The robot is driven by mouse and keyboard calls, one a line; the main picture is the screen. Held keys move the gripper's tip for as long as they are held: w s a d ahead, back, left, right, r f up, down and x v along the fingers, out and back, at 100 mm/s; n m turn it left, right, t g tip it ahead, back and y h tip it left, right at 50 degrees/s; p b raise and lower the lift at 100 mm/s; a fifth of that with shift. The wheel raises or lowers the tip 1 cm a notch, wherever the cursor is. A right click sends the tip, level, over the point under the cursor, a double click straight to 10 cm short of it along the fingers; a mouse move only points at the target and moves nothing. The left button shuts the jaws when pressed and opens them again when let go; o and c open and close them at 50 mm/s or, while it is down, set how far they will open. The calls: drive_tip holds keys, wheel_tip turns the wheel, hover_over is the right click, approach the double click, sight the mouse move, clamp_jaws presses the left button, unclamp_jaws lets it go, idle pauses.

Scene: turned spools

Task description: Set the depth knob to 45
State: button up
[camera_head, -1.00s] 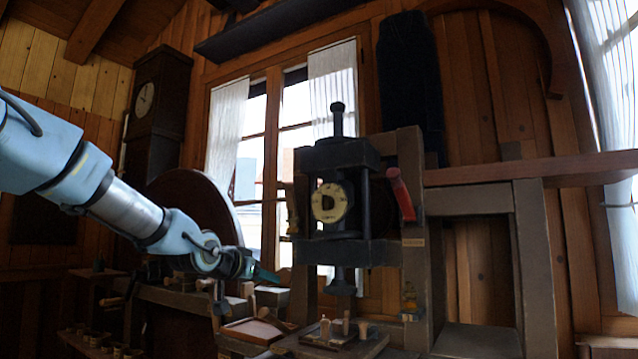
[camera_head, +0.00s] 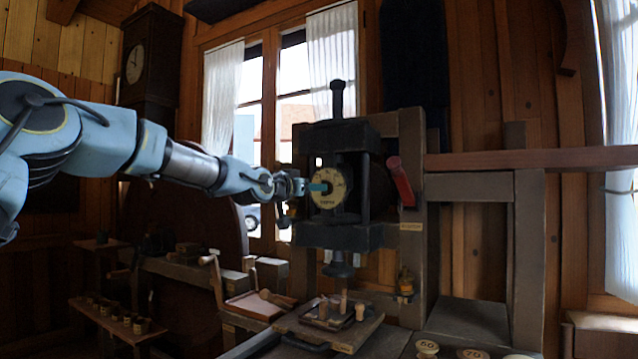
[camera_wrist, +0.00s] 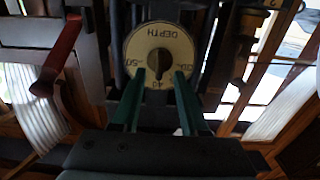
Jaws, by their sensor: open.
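The depth dial (camera_head: 328,203) is a round cream plate with dark markings on the front of a dark press. It also shows in the wrist view (camera_wrist: 135,48), with DEPTH lettered along its top there and several numbers lower down. Its dark knob (camera_wrist: 159,60) sits at the middle of the plate. My gripper (camera_head: 318,187) is right in front of the dial. In the wrist view my gripper (camera_wrist: 159,73) is open, one green finger on each side of the knob; I cannot tell whether they touch it. The fingers cover part of the dial's lower numbers.
A red lever (camera_head: 400,181) sticks out right of the dial. A wooden board (camera_head: 345,338) with small turned pieces lies below the press. Numbered round pieces (camera_head: 427,348) stand at the lower right. Press posts flank the dial closely.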

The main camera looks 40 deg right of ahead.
drive_tip(key=p+x, duration=0.1)
drive_tip(key=x, duration=0.2)
drive_tip(key=shift+d, duration=0.1)
clamp_jaws()
idle(0.4)
